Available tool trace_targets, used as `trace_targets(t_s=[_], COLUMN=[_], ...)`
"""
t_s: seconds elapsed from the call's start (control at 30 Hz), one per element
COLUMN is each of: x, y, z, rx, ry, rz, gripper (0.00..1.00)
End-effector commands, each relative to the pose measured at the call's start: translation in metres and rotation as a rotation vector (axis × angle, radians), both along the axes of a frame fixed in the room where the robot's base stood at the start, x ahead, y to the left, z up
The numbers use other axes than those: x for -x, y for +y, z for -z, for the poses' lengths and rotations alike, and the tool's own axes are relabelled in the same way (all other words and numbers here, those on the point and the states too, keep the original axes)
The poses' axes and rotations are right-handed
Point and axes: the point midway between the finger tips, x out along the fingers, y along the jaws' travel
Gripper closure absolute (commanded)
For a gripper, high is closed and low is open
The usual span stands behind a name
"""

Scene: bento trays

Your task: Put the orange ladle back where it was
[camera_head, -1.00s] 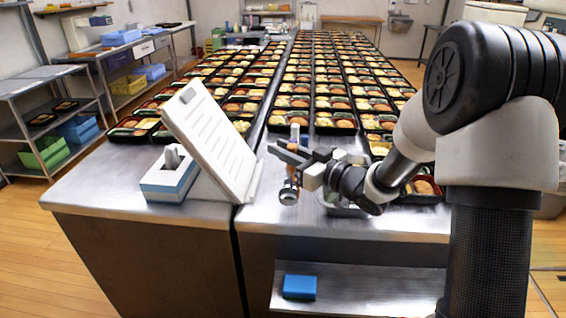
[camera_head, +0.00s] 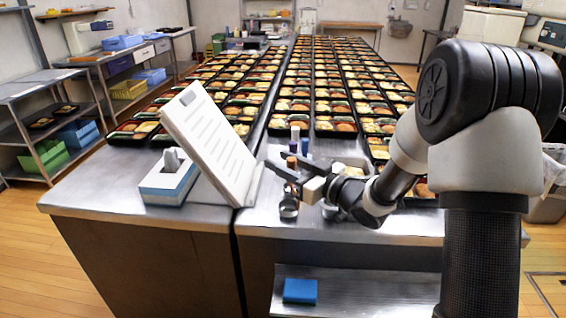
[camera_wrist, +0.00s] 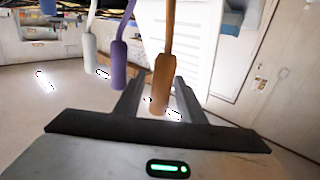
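The orange ladle's handle (camera_head: 291,162) shows between the fingers of my gripper (camera_head: 284,168) in the head view. A round metal bowl (camera_head: 289,211) is below the gripper, close over the steel counter; I cannot tell whether it touches. In the wrist view the orange handle (camera_wrist: 162,85) lies between the two fingers of my gripper (camera_wrist: 158,90), with a gap on each side. The fingers look open around it. A purple handle (camera_wrist: 119,62) and a white handle (camera_wrist: 90,60) are left of it. The far ends of the handles are cut off.
A white slanted board (camera_head: 208,140) and a tissue box (camera_head: 168,180) stand left of my gripper. A blue handle end (camera_head: 305,147) is just behind it. Rows of filled bento trays (camera_head: 310,85) cover the counter beyond. A blue block (camera_head: 300,290) lies on the lower shelf.

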Motion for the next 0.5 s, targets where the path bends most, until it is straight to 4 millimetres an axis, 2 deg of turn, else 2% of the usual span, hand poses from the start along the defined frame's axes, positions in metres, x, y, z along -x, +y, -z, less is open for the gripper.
trace_targets(t_s=[0.07,0.17,0.5], x=[0.0,0.006,0.052], y=[0.0,-0.009,-0.066], z=[-0.006,-0.005,-0.006], rx=[0.0,0.0,0.0], ry=[0.0,0.001,0.001], rz=[0.0,0.003,0.005], gripper=[0.64,0.64,0.64])
